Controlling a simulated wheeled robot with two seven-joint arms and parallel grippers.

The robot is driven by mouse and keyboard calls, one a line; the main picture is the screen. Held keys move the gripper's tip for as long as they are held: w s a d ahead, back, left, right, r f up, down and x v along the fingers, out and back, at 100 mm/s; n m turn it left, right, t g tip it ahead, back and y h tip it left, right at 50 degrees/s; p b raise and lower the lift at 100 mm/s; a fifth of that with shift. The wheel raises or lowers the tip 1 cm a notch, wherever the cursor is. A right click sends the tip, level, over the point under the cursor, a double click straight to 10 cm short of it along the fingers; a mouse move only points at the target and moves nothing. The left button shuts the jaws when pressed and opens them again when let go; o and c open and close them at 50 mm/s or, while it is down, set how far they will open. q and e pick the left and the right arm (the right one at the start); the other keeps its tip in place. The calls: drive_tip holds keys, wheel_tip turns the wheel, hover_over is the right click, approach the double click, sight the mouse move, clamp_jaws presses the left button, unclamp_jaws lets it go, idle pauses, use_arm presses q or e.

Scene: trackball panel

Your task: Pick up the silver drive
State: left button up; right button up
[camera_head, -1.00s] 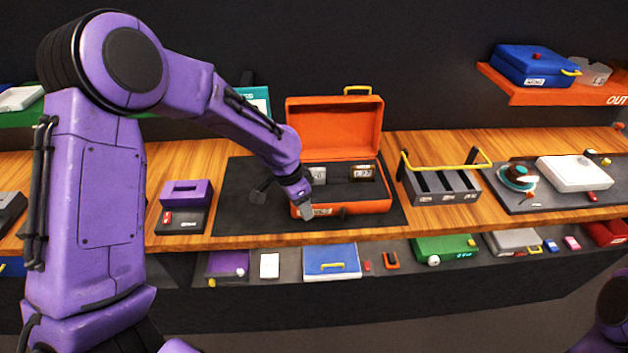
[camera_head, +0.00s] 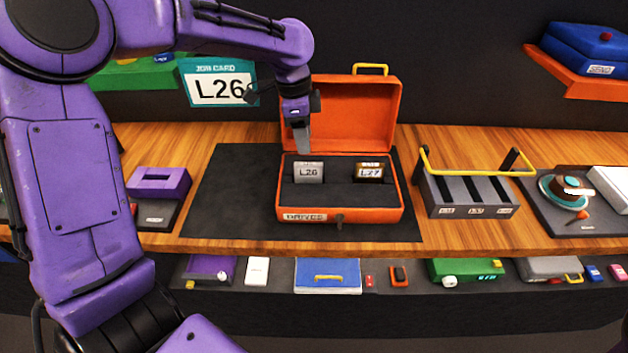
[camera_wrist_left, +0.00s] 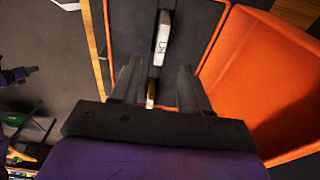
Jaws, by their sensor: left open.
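The silver drive (camera_head: 308,173), labelled L26, stands in the left part of the open orange case (camera_head: 396,208). In the left wrist view the silver drive (camera_wrist_left: 163,40) lies ahead of the fingertips, near the top. A gold drive (camera_head: 370,171), labelled L27, stands to its right in the same case; in the left wrist view part of it (camera_wrist_left: 151,95) shows between the fingers. My left gripper (camera_head: 301,140) is open and empty, above the case near the silver drive and apart from it. My right gripper is out of view.
The raised case lid (camera_head: 352,112) stands behind the drives. A job card (camera_head: 218,84) reading L26 is behind left. A grey slotted rack (camera_head: 470,195) with a yellow handle is to the right, a purple block (camera_head: 160,182) to the left. The dark mat (camera_head: 225,200) has free room.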

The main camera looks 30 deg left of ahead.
sight(307, 164)
use_arm(q)
drive_tip(key=f, duration=0.3)
drive_tip(key=f+p, duration=0.1)
drive_tip(key=f, duration=0.2)
drive_tip(key=f+p, duration=0.1)
drive_tip(key=f, duration=0.2)
drive_tip(key=shift+w+d+f, duration=0.2)
drive_tip(key=shift+d+f, duration=0.1)
drive_tip(key=shift+w+f, duration=0.2)
drive_tip(key=shift+f, duration=0.15)
drive_tip(key=shift+s+r, duration=0.1)
clamp_jaws()
